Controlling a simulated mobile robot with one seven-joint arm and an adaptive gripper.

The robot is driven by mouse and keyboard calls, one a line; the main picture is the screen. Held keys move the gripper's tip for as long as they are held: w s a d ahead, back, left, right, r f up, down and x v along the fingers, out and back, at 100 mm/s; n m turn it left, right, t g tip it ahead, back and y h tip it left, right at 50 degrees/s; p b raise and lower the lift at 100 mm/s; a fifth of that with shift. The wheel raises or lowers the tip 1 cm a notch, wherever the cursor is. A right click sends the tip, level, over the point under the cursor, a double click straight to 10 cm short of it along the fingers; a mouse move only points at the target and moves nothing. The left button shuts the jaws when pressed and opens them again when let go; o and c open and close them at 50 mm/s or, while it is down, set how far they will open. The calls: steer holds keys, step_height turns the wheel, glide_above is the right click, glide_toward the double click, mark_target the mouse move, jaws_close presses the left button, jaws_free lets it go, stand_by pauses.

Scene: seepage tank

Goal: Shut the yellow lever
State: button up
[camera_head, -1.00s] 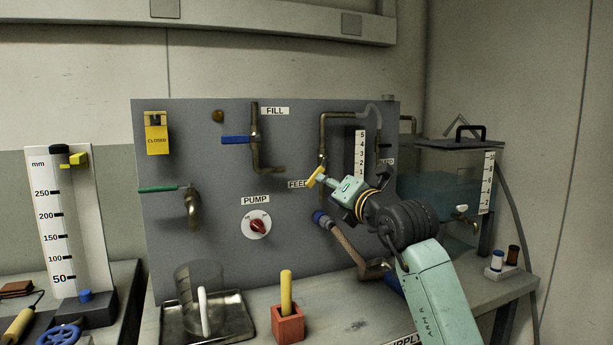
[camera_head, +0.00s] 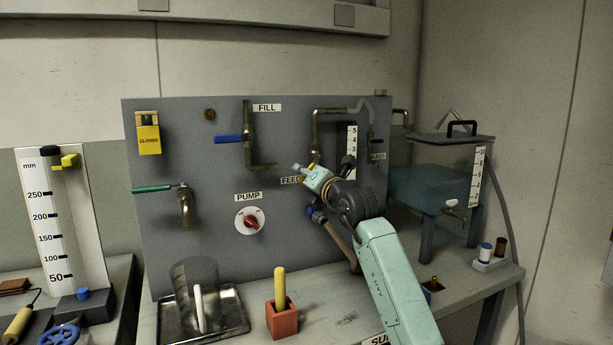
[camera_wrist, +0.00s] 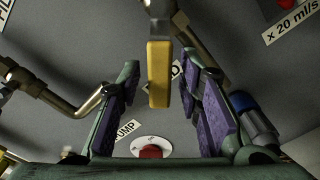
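The yellow lever (camera_wrist: 159,75) shows in the wrist view, joined at its top end to the brass FEED pipe (camera_wrist: 164,32). My gripper (camera_wrist: 162,68) is open, with one purple-padded finger on each side of the lever. Gaps show between lever and pads, so I see no grip on it. In the head view my gripper (camera_head: 300,168) is at the FEED label (camera_head: 290,181), in front of the grey panel (camera_head: 330,240), and hides nearly all of the lever.
The red PUMP knob (camera_head: 251,223) is on the panel, lower left of my gripper. A blue-handled FILL valve (camera_head: 232,139) is up and left. A blue hose fitting (camera_wrist: 252,112) is close to my right finger in the wrist view. The clear water tank (camera_head: 425,190) stands at right.

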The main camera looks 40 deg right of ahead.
jaws_close()
stand_by(0.6)
